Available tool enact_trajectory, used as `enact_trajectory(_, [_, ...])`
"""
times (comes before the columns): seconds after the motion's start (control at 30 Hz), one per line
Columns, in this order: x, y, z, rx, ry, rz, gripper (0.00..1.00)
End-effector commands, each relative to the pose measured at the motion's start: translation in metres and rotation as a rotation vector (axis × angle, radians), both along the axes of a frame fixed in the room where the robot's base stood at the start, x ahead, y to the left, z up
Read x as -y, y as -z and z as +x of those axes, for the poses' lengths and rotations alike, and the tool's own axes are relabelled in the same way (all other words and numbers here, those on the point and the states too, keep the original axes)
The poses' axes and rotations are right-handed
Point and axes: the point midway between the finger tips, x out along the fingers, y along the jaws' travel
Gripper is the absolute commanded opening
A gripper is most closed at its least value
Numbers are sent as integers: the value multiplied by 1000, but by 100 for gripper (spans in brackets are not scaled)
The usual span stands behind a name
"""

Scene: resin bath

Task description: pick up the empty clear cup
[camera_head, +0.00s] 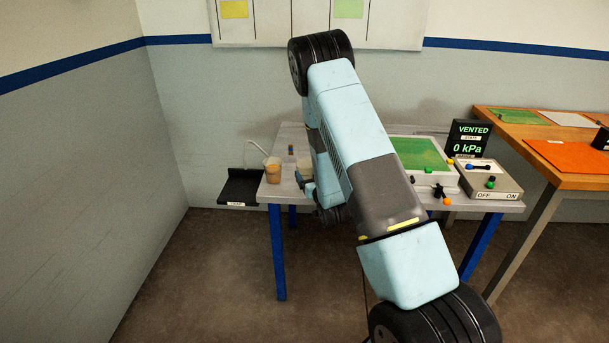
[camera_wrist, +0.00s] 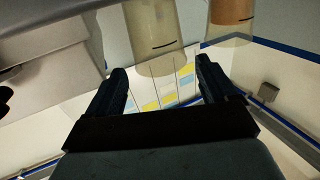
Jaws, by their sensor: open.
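The clear cup (camera_wrist: 150,38) shows in the wrist view, where the picture is turned over and the table is at the top. It is see-through, with a short dark line on its side, and I see no fill in it. My gripper (camera_wrist: 161,68) is open, with one dark finger on each side of the cup's lower outline in the picture. I cannot tell how far the cup is from the fingertips, and nothing is gripped. In the head view my arm covers much of this part of the table.
A second cup with brown contents (camera_wrist: 232,14) is close by to the right; it also stands at the table's left end in the head view (camera_head: 272,171). A grey box (camera_wrist: 50,65) is at left in the wrist view. A black shelf (camera_head: 239,188) adjoins the table's left.

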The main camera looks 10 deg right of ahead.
Motion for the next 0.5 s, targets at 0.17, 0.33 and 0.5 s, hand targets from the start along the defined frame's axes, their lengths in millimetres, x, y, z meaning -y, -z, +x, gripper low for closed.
enact_trajectory(0.17, [-1,-7,25,2,0,-1,85])
enact_trajectory(0.33, [-2,-6,41,1,0,-1,85])
enact_trajectory(0.5, [-2,-6,43,1,1,0,85])
